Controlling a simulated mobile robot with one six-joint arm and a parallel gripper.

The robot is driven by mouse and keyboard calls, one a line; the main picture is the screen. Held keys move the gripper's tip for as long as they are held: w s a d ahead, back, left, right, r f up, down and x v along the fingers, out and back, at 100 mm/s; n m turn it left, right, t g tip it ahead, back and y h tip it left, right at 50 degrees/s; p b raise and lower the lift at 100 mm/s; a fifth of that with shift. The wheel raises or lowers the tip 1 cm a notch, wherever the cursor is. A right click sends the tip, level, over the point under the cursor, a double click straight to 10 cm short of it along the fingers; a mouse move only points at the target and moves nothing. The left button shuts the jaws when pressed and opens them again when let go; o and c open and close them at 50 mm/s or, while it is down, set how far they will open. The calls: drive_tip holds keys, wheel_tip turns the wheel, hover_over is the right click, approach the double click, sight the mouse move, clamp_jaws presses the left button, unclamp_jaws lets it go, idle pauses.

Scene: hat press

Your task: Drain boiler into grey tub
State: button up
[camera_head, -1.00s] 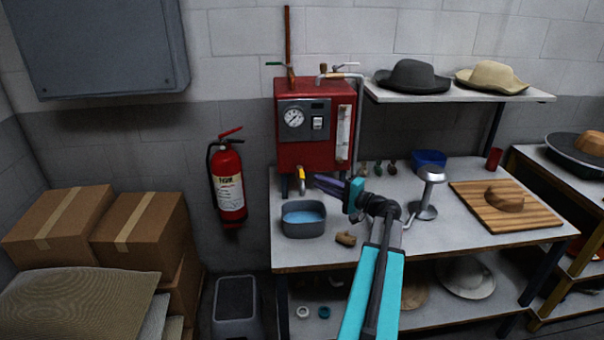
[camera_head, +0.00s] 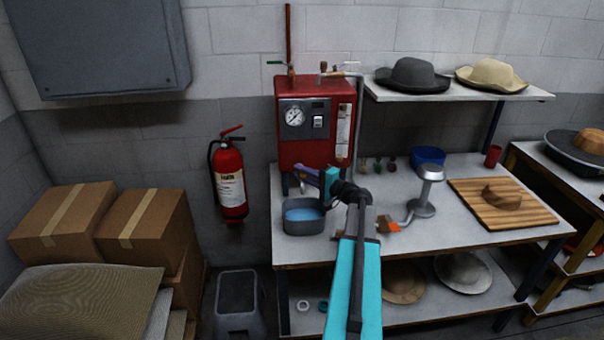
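The boiler (camera_head: 305,135) is a red box with a round gauge (camera_head: 293,116) on its front, standing at the back left of the table. The grey tub (camera_head: 303,228) sits below its left front and holds blue liquid. My gripper (camera_head: 306,173) is just under the boiler's lower front, above the tub. The yellow drain tap seen earlier there is now mostly hidden behind my gripper. I cannot make out whether the fingers touch or grip the tap, nor whether liquid is flowing.
A metal stand (camera_head: 424,200), a blue bowl (camera_head: 428,155) and a wooden board (camera_head: 500,212) are on the table to the right. Hats rest on the shelf (camera_head: 460,94) above. A fire extinguisher (camera_head: 230,185) hangs on the wall to the left. Cardboard boxes (camera_head: 62,225) stand further left.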

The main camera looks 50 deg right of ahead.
clamp_jaws()
idle(0.6)
drive_tip(key=shift+a, duration=0.1)
idle(0.6)
